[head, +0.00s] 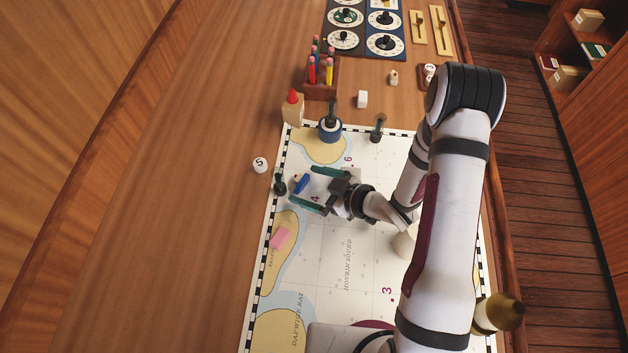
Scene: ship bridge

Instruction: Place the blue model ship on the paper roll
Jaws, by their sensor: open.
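A small blue elongated piece, which looks like the blue model ship (302,184), lies on the sea chart (345,235) near its left edge. My gripper (309,187) is open, with one dark green finger above and one below the blue piece in the picture. The blue piece sits near the fingertips; whether they touch it I cannot tell. A cream cylindrical thing (404,243) stands on the chart, partly hidden by my arm. It may be the paper roll, but I cannot be sure.
A dark green piece (280,185) stands just left of the fingertips. A pink block (280,238) lies on the chart. A blue-based dark piece (330,128) and a pencil holder (321,78) stand farther back. A brass-ended object (500,312) lies at the right edge.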

